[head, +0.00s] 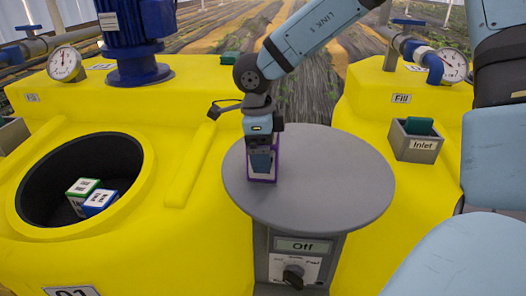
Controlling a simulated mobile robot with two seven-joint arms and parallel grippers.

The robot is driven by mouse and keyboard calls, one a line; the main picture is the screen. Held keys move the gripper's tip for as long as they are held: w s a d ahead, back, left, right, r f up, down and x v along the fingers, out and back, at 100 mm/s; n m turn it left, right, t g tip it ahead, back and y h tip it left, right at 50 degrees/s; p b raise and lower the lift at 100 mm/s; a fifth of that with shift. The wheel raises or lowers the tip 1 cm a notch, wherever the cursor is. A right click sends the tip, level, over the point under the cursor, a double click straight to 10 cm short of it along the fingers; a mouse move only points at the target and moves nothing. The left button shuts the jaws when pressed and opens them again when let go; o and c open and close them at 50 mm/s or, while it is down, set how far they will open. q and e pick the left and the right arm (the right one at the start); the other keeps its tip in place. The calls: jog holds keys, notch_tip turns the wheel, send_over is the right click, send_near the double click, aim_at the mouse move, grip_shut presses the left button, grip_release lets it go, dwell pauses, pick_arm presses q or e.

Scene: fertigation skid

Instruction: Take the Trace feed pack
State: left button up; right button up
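A pack with purple edges and a pale face (263,180) stands on the grey round table, near its left side. It is mostly hidden behind my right gripper (262,163), which points straight down over it from above. One finger covers the middle of the pack's near face. The far finger is hidden, so I cannot tell whether the fingers press on the pack. No name on the pack is readable. My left gripper is not in view.
The round table (345,190) is otherwise clear. Below it is a dial panel (293,273) reading "Off". A green-edged pack (82,188) and a blue-edged pack (100,203) lie in the left tank's opening (45,165). An "Inlet" box (414,147) holds a green block.

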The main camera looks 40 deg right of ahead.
jog(key=shift+s, duration=0.1)
jog(key=shift+c, duration=1.1)
jog(key=c, duration=1)
